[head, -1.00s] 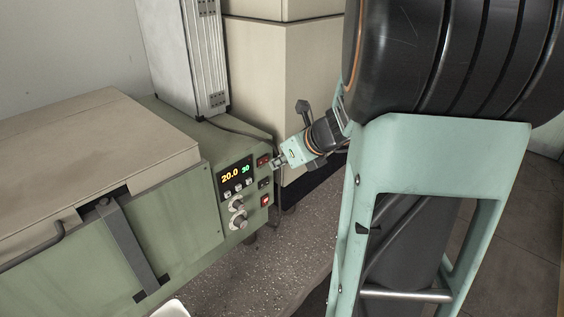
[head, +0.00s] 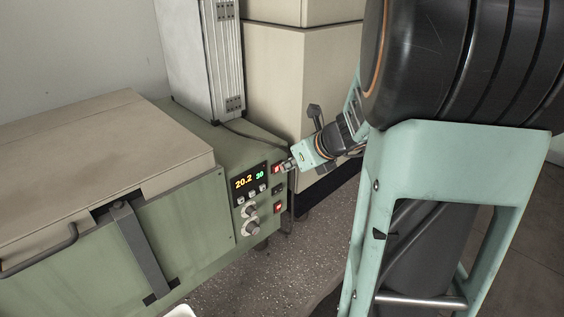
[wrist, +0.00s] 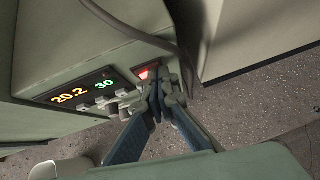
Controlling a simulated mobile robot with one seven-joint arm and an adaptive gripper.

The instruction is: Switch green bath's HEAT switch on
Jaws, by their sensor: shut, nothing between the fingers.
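The green bath (head: 190,225) stands at left, its control panel facing my arm. Its display (head: 250,180) reads 20.2 and 30; the display also shows in the wrist view (wrist: 85,92). An upper red switch (head: 277,169) beside the display glows bright red; it shows in the wrist view (wrist: 148,72) partly behind my fingers. A lower red switch (head: 279,208) sits below it. The switch labels are too small to read. My gripper (head: 289,163) is shut and empty, its tips at the upper switch; in the wrist view (wrist: 160,84) they cover its edge. Contact cannot be told.
Two knobs (head: 251,219) are on the panel below the display. A beige lid (head: 100,150) covers the bath. A ribbed metal column (head: 210,60) and a beige cabinet (head: 300,80) stand behind. A dark cable runs near the panel's top corner.

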